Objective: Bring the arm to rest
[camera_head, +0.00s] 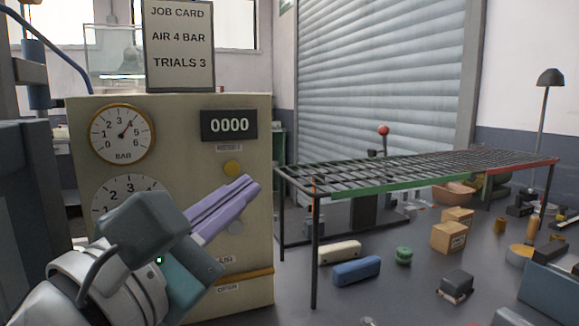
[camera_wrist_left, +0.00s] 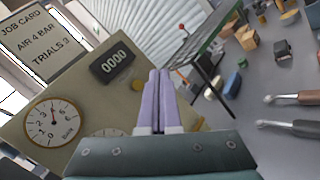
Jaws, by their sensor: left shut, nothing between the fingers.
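My left gripper (camera_head: 250,186) comes in from the lower left of the head view. Its two purple fingers are together with nothing between them and point up to the right, in front of the beige panel box (camera_head: 190,115). It also shows in the left wrist view (camera_wrist_left: 159,75), with the fingers side by side. It hides part of the lower gauge (camera_head: 110,188) and the panel's lower front. I cannot tell whether the fingers touch the panel. My right gripper is not in view.
A job card (camera_head: 180,45) stands on the panel box, which has an upper gauge (camera_head: 122,133), a counter (camera_head: 229,125) and a yellow button (camera_head: 232,168). Right of it is a wire-mesh rack (camera_head: 400,175). Blue (camera_head: 357,270) and cream (camera_head: 339,252) blocks and wooden boxes (camera_head: 448,236) lie around it.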

